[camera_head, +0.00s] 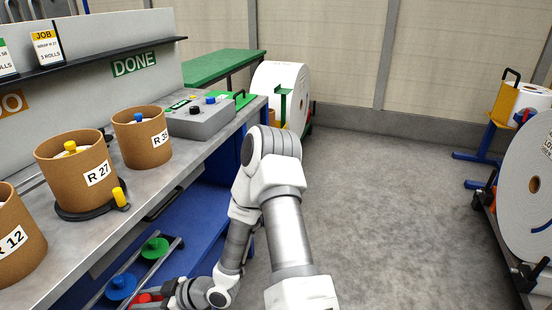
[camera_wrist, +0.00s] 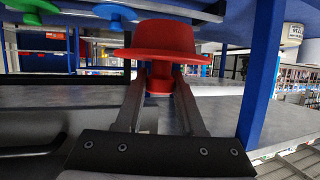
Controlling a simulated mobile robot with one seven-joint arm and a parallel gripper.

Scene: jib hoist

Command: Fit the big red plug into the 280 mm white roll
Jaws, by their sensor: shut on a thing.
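The big red plug (camera_wrist: 165,42) is in my gripper (camera_wrist: 159,76); the fingers close on its narrow knob, with its wide flange and body beyond them. In the head view the red plug (camera_head: 145,299) is partly cut off at the bottom edge, by my gripper (camera_head: 168,290), low beside the bench's lower shelf. A large white roll (camera_head: 276,82) stands at the back past the bench. Another large white roll (camera_head: 525,195) is at the right edge, cut off, with a dark core hole and a partly visible label. No 280 mm marking is readable on either.
A blue plug (camera_head: 121,286) and a green plug (camera_head: 155,248) sit on the lower rack (camera_head: 103,292). The bench (camera_head: 190,160) holds brown rolls R 12, R 27 and R 35 and a grey control box (camera_head: 200,120). Grey floor (camera_head: 390,190) between bench and right roll is clear.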

